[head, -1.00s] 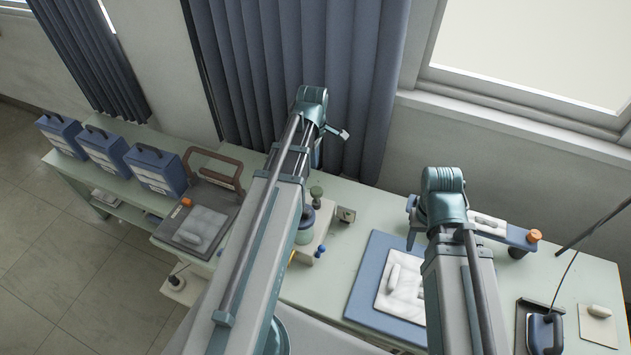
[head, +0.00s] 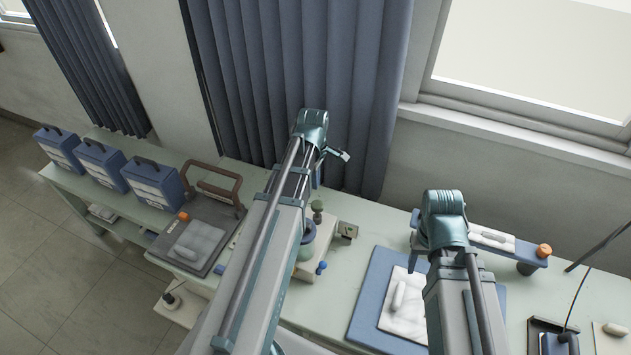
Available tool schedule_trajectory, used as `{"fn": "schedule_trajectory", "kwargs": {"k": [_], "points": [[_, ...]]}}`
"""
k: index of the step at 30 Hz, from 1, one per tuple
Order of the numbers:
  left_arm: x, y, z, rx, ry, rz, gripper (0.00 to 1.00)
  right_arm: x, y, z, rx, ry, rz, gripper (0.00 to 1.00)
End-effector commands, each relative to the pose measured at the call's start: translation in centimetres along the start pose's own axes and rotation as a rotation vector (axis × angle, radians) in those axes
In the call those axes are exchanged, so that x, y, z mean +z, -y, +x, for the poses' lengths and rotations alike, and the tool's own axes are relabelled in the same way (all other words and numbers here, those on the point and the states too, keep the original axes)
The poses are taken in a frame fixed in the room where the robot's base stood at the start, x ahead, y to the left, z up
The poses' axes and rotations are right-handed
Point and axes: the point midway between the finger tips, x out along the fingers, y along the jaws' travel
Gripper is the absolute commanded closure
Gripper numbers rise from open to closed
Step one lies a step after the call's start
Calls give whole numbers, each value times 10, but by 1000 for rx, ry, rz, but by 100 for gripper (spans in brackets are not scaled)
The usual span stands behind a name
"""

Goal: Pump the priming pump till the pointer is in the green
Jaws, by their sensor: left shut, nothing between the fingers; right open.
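The priming pump is a pale base with a green cylinder (head: 307,243), a dark green knob (head: 317,207) and a blue knob (head: 321,268), on the long table. My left arm covers its left part. A small boxy fitting (head: 347,231) stands just right of it; I cannot tell if it is the gauge. No pointer or green zone can be made out.
Three blue boxes (head: 152,185) and a grey tray with a brown handle (head: 213,225) stand left. A blue mat (head: 370,306) with a white pad lies right of the pump. A blue stand with an orange knob (head: 544,250) is behind my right wrist. Curtains hang behind the table.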

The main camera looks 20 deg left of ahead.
Motion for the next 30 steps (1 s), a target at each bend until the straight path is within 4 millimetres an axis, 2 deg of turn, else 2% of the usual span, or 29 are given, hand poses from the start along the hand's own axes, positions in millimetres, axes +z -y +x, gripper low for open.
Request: {"fn": "schedule_trajectory", "kwargs": {"k": [1,16,21,30], "points": [[0,0,15,0,0,0,100,-1,1,15,1,0,-2,50],[0,0,82,0,0,0,100,-5,7,81,2,0,-11,50],[0,0,93,0,0,0,100,-5,8,92,2,0,-10,50],[0,0,92,0,0,0,100,-5,8,92,2,0,-9,50]]}}
